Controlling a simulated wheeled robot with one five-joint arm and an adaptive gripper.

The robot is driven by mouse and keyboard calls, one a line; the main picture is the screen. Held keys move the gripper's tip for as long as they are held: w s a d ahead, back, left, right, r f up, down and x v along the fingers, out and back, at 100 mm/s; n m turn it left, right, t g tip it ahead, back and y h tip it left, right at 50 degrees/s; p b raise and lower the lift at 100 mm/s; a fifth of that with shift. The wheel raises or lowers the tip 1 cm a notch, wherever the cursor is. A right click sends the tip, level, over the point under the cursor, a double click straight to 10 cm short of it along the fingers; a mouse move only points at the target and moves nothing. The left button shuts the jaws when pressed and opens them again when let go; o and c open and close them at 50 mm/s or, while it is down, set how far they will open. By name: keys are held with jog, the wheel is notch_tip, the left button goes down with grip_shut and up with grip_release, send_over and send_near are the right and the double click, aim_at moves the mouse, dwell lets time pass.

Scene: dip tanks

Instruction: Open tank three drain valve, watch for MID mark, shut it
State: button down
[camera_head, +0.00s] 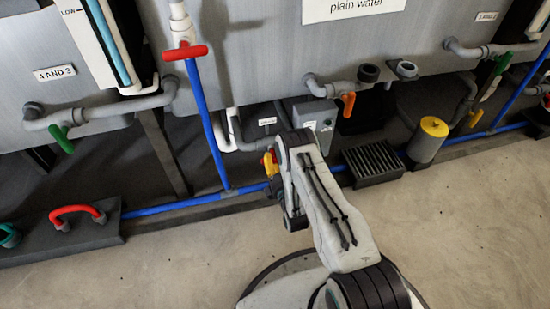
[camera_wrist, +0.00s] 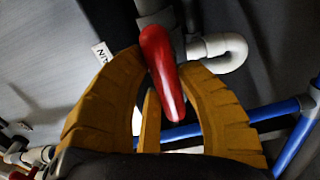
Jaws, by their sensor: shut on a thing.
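My gripper (camera_head: 270,163) is at the low pipework below the middle tank. In the wrist view its yellow fingers (camera_wrist: 165,108) are shut on a red valve handle (camera_wrist: 162,65). The handle runs down and slightly right from a pale pipe (camera_wrist: 152,8). In the head view my arm hides most of this handle. A small label (camera_wrist: 103,52) beside it is only partly visible. A sight gauge (camera_head: 112,40) with a LOW label (camera_head: 70,12) is at the upper left; the rest of its scale is out of view. I see no MID mark.
Another red handle (camera_head: 185,52) crosses a white and blue riser. Green (camera_head: 61,139) and orange (camera_head: 348,104) handles sit on grey outlets. A blue pipe (camera_head: 170,207) runs low along the tanks. A black grate (camera_head: 373,160) and yellow-topped canister (camera_head: 428,140) stand right. Floor (camera_head: 480,230) is clear at the front right.

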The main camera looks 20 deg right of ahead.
jog(key=m+p, duration=0.2)
jog(key=m, duration=0.1)
jog(key=m+p, duration=0.1)
jog(key=shift+d+r+m, duration=0.1)
jog(key=shift+r+m, duration=0.15)
jog(key=shift+m, duration=0.05)
jog(key=m+p, duration=0.4)
jog(key=shift+f+m, duration=0.1)
jog(key=shift+m, duration=0.2)
jog(key=m+p, duration=0.1)
jog(key=m, duration=0.2)
jog(key=m+p, duration=0.1)
jog(key=shift+f+p, duration=0.25)
jog(key=shift+p, duration=0.1)
jog(key=shift+f+m+p, duration=0.15)
jog(key=shift+m+p, duration=0.35)
jog(key=shift+m, duration=1.6)
jog(key=c, duration=0.8)
grip_release()
jog(key=shift+f, duration=0.1)
jog(key=shift+c, duration=0.2)
